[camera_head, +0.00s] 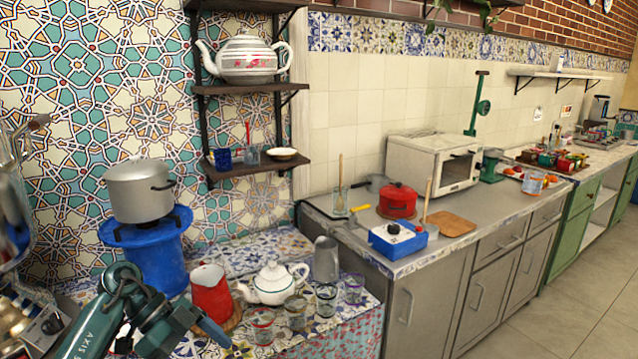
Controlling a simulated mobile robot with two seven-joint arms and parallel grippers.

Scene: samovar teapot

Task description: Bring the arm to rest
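My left arm comes in at the lower left, dark teal, and ends in my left gripper (212,333) in front of the tiled ledge. The gripper is seen from behind and the side, and the gap between its fingers cannot be made out. It is just below and left of a red pitcher (208,293); no held object can be seen. A white teapot (273,284) stands upright on the ledge right of the pitcher. A shiny metal object (12,205), cut off by the left edge, may be the samovar. My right gripper is not in view.
Several glasses (325,300) and a metal jug (326,259) stand near the teapot. A grey pot (140,189) sits over a blue drum (153,259). Wall shelves hold another teapot (249,60). The grey counter (470,225) carries a microwave (433,161). The floor at right is clear.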

